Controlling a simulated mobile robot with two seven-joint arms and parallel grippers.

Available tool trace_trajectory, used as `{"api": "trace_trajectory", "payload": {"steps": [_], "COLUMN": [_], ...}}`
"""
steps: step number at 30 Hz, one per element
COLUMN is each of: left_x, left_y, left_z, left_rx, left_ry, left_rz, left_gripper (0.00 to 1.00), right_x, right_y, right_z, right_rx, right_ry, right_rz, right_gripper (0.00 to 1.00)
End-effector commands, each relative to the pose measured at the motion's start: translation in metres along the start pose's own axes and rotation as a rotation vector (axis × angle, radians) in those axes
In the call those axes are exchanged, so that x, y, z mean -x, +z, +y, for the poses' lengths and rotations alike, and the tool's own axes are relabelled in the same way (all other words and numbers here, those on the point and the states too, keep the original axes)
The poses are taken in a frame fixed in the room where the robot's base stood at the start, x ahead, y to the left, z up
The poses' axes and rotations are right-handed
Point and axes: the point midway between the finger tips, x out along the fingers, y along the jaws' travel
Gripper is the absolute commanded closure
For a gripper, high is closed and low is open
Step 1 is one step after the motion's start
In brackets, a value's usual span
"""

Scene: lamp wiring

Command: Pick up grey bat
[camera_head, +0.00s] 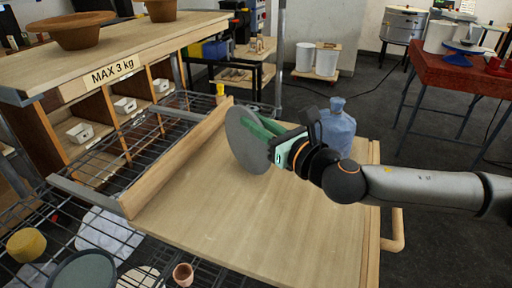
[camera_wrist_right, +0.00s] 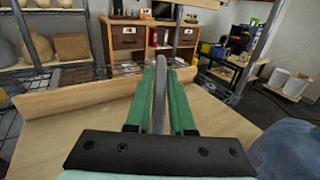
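The grey bat (camera_head: 244,139) is a round flat disc, held on edge above the wooden board on the left-middle of the head view. My right gripper (camera_head: 262,128) comes in from the right with green fingers on either side of the disc's edge. In the right wrist view the bat (camera_wrist_right: 159,95) shows edge-on as a thin grey strip between the two green fingers of the right gripper (camera_wrist_right: 161,85), which are closed up against it. My left gripper is in neither view.
A raised wooden ledge (camera_head: 180,155) runs along the board's left side.

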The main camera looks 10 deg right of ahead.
Motion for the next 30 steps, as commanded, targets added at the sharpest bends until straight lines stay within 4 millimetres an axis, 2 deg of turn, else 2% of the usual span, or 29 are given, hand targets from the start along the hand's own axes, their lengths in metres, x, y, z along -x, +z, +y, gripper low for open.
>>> {"api": "trace_trajectory", "payload": {"steps": [1,5,30], "left_x": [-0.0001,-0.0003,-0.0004], "left_y": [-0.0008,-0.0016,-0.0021], "left_z": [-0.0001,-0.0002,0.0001], "left_rx": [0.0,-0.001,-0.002], "left_ry": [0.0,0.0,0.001], "left_rz": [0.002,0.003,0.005], "left_gripper": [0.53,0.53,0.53], "right_x": [0.0,0.0,-0.0001], "right_y": [-0.0001,-0.0002,-0.0002], "right_z": [-0.0001,-0.0001,-0.0004], "right_rx": [0.0,0.0,0.0], "right_ry": [0.0,0.0,-0.001], "right_rz": [0.0,0.0,0.0], "right_gripper": [0.86,1.0,1.0]}}
